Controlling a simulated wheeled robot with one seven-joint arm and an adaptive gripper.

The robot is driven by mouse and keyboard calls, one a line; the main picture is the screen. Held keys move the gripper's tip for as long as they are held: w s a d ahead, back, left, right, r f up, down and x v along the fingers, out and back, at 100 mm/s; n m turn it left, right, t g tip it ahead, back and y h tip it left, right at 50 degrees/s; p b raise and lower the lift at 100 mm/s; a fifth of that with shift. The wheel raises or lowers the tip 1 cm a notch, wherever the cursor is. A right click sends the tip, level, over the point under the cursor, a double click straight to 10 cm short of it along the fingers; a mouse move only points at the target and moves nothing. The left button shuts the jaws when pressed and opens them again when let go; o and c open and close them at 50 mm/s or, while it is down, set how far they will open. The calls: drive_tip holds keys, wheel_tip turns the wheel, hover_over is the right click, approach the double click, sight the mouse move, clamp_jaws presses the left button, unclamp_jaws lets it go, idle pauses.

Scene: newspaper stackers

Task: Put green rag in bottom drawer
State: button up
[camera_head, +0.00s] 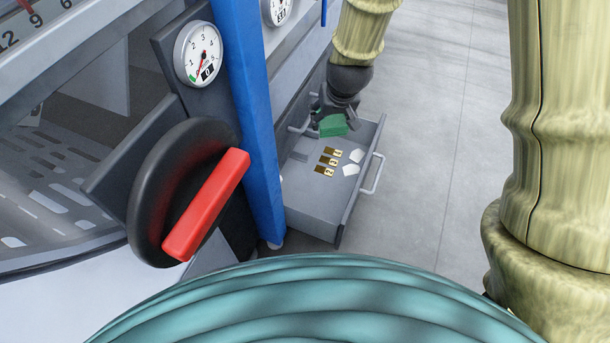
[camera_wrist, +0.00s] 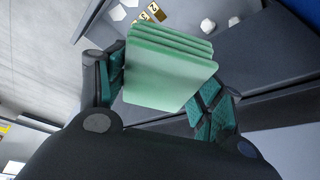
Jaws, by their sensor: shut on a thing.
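The folded green rag (camera_wrist: 165,70) is held between the two fingers of my gripper (camera_wrist: 160,92) in the wrist view. In the head view the rag (camera_head: 332,125) shows just below my gripper (camera_head: 334,112), over the far end of the open bottom drawer (camera_head: 345,215). I cannot tell whether the rag touches the drawer floor. The drawer is pulled out and also shows at the top of the wrist view (camera_wrist: 200,12).
Several brown-and-gold pieces (camera_head: 328,161) and white pieces (camera_head: 351,169) lie in the drawer. A blue post (camera_head: 250,110) and a large black knob with a red handle (camera_head: 205,205) stand left of it. The grey floor (camera_head: 430,130) to the right is clear.

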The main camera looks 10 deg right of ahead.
drive_tip(key=d+b+x, duration=0.2)
drive_tip(key=x, duration=1)
drive_tip(key=n+g+y+b, duration=0.2)
drive_tip(key=n+y, duration=0.2)
drive_tip(key=n, duration=0.7)
hover_over(305, 187)
drive_tip(key=d, duration=0.1)
wheel_tip(305, 187, down, 17)
drive_tip(key=f+b, duration=0.2)
drive_tip(key=f, duration=0.1)
drive_tip(key=f+b, duration=0.2)
drive_tip(key=f, duration=0.1)
drive_tip(key=s+f+b, duration=0.1)
drive_tip(key=f+b, duration=0.1)
drive_tip(key=f, duration=0.1)
drive_tip(key=shift+f, duration=0.35)
drive_tip(key=shift+r, duration=0.1)
drive_tip(key=o, duration=1)
drive_tip(key=p+v, duration=0.6)
drive_tip(key=v, duration=0.6)
